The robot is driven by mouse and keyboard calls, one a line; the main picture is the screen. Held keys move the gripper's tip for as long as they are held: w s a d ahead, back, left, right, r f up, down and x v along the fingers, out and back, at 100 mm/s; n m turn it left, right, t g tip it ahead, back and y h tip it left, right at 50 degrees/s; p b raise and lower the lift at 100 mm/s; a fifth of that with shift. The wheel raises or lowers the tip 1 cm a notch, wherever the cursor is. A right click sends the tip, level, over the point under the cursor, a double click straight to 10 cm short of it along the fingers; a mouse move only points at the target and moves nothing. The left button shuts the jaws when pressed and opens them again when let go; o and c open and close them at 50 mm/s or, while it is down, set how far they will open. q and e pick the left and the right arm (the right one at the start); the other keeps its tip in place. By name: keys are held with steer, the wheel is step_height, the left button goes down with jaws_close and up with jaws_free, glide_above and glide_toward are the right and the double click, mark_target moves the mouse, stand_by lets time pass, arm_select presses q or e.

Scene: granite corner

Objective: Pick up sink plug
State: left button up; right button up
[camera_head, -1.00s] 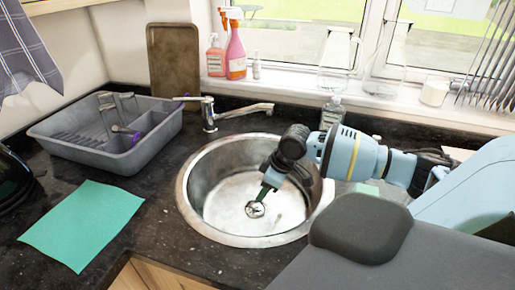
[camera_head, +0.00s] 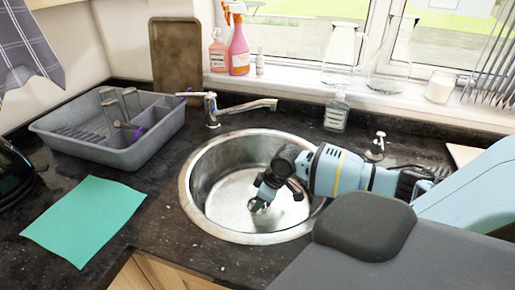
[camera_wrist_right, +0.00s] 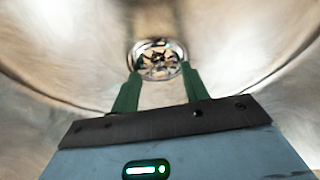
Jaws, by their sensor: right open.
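The sink plug (camera_wrist_right: 158,52) is a round metal strainer with dark openings. It sits at the bottom of the round steel sink (camera_head: 193,200), in the drain. In the head view my right gripper (camera_head: 259,206) reaches down into the sink and mostly hides the plug. In the right wrist view the two green fingers of the gripper (camera_wrist_right: 161,74) are apart, one at each side of the plug's near edge. Nothing is held between them. I cannot tell whether the fingertips touch the plug. My left gripper is not in view.
The sink wall surrounds my right gripper. A tap (camera_head: 245,106) stands behind the sink, with a soap bottle (camera_head: 336,114) and a small metal fitting (camera_head: 376,147) to its right. A grey dish tub (camera_head: 110,150) and a green cloth (camera_head: 83,220) lie on the left counter.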

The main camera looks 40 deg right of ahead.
jaws_close()
steer(key=shift+r, duration=0.1)
steer(key=shift+r, duration=0.1)
step_height(320, 180, up, 10)
steer(key=shift+p, duration=0.3)
stand_by(0.3)
